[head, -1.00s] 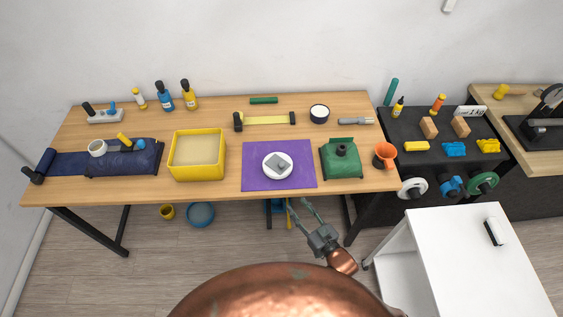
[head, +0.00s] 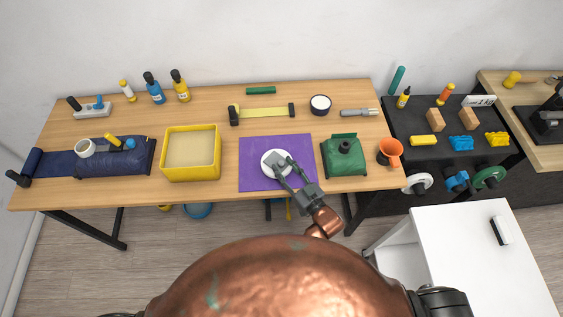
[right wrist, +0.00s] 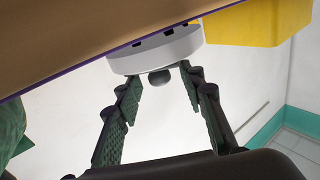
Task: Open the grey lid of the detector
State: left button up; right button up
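The detector (head: 267,158) is a white round disc with a grey part on top, lying on a purple mat (head: 255,178). In the head view my right gripper (head: 284,166) reaches over it from the front and hides much of the grey lid. In the right wrist view the detector (right wrist: 157,52) shows its white side with dark slots. A small dark grey knob-like part (right wrist: 159,77) sticks out between the two fingertips of the right gripper (right wrist: 161,79). The fingers are spread, with gaps on both sides of it. My left gripper is not in view.
A yellow bin (head: 191,174) stands left of the mat. A yellow-strapped tool (head: 262,113) and a white-topped cup (head: 320,104) lie behind. A white cabinet (head: 465,250) stands front right.

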jog(key=shift+w+a, duration=0.3)
jog(key=shift+w, duration=0.25)
jog(key=shift+w+a, duration=0.15)
jog(key=shift+w, duration=0.2)
jog(key=c, duration=0.8)
grip_shut()
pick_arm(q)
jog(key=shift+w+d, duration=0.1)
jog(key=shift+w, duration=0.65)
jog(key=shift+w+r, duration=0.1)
